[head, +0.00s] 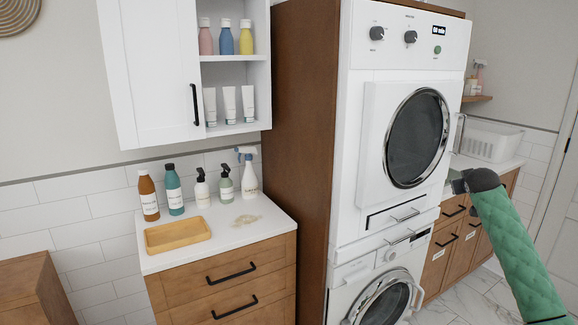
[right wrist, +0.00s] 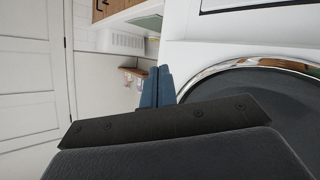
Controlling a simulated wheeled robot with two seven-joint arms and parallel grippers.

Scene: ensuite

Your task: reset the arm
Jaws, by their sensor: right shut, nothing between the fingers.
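My right arm (head: 515,245), in a green quilted sleeve, reaches in from the right in the head view. The left gripper is not in view.
A wooden cabinet with a white top (head: 265,232) holds several bottles and a wooden tray (head: 178,235). A white wall cabinet (head: 150,70) hangs above, its shelves stocked. A white basket (head: 490,140) stands on the right counter. A white door (right wrist: 30,90) shows in the wrist view.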

